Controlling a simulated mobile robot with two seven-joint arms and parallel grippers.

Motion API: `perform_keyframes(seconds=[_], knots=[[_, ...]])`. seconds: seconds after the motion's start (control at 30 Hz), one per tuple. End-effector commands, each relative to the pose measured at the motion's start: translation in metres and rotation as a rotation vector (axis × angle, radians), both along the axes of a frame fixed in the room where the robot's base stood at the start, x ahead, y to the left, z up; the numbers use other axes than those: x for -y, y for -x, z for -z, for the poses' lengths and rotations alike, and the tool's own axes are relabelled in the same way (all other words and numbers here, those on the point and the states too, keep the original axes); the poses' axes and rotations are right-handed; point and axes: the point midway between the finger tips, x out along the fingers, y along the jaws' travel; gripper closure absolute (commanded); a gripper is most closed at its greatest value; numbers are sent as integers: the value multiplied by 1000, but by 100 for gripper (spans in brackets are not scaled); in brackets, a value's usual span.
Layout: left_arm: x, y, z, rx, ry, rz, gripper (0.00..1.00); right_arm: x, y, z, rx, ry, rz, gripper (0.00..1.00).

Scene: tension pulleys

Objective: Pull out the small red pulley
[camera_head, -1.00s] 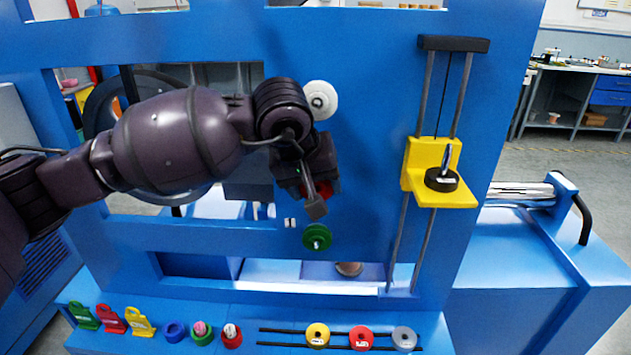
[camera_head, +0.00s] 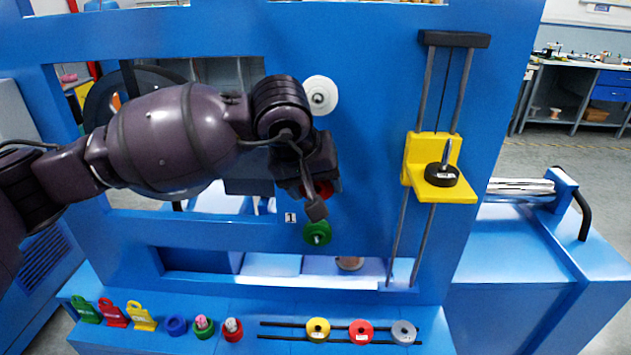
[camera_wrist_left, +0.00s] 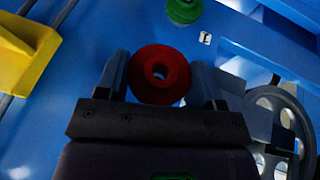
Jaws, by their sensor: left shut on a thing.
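The small red pulley (camera_wrist_left: 160,74) is on the blue panel, between the two fingers of my left gripper (camera_wrist_left: 159,82) in the left wrist view. The fingers are shut on its sides. In the head view my left gripper (camera_head: 316,200) covers most of the pulley, and only a bit of red (camera_head: 324,189) shows. I cannot tell whether the pulley still touches its peg. My right gripper is not in view.
A white pulley (camera_head: 320,95) sits above the gripper and a green pulley (camera_head: 317,233) just below it. A yellow carriage (camera_head: 432,170) on rods stands to the right. Coloured pulleys, such as the red spool (camera_head: 361,331), line the blue ledge below.

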Motion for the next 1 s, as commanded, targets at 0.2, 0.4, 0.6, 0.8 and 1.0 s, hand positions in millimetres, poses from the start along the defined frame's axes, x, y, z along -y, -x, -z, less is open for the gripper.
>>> perform_keyframes(seconds=[0.2,0.4,0.6,0.8,1.0], knots=[[0,0,0,0,0,0,64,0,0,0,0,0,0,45],[0,2,0,1,0,0,64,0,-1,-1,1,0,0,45],[0,10,-1,1,0,1,64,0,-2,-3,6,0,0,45],[-1,18,-1,1,0,0,64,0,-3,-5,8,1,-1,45],[-1,22,0,0,0,0,64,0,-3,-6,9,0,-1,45]])
